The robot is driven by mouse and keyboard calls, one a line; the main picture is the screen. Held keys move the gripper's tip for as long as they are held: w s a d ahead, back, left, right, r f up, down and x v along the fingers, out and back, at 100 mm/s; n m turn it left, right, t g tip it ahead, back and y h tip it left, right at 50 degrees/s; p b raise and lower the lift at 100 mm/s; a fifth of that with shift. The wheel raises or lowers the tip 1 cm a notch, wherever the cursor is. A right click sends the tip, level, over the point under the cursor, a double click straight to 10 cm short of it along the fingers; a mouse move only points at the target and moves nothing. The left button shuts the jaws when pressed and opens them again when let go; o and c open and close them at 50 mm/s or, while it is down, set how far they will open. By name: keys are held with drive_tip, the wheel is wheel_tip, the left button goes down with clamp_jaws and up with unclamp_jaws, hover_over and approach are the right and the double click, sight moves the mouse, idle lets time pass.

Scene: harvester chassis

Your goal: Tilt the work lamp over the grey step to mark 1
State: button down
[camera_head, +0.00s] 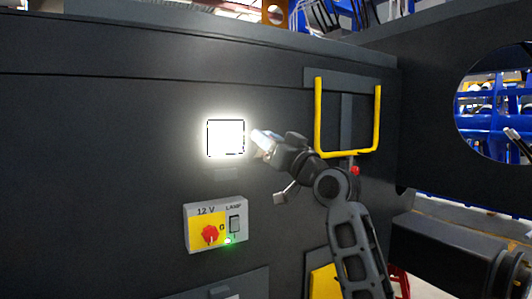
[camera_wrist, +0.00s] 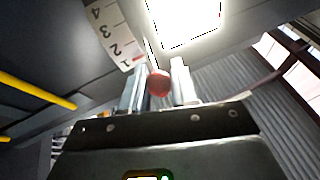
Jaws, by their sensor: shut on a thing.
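The work lamp (camera_head: 225,138) is lit and glows white on the dark chassis wall. In the wrist view its bright face (camera_wrist: 185,20) is at the top. My gripper (camera_head: 262,144) is at the lamp's right side. In the wrist view its fingers (camera_wrist: 160,84) are shut on a red knob (camera_wrist: 158,82) beside the lamp. A white scale (camera_wrist: 115,38) with black numbers lies left of the lamp. A small red line shows at its lower end, near 1 and 2; the exact reading is unclear. I cannot tell which surface is the grey step.
A 12 V lamp box (camera_head: 216,224) with a red rotary knob, a switch and a green light is below the lamp. A yellow handle (camera_head: 348,154) stands out from the wall right of my gripper. A dark panel with a round opening is at the right.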

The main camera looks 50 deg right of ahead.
drive_tip(key=shift+s+r, duration=0.1)
drive_tip(key=shift+r, duration=0.25)
drive_tip(key=c, duration=1.2)
unclamp_jaws()
drive_tip(key=o, duration=0.3)
drive_tip(key=shift+f, duration=0.15)
drive_tip(key=shift+b+v, duration=1.1)
drive_tip(key=shift+v, duration=2.8)
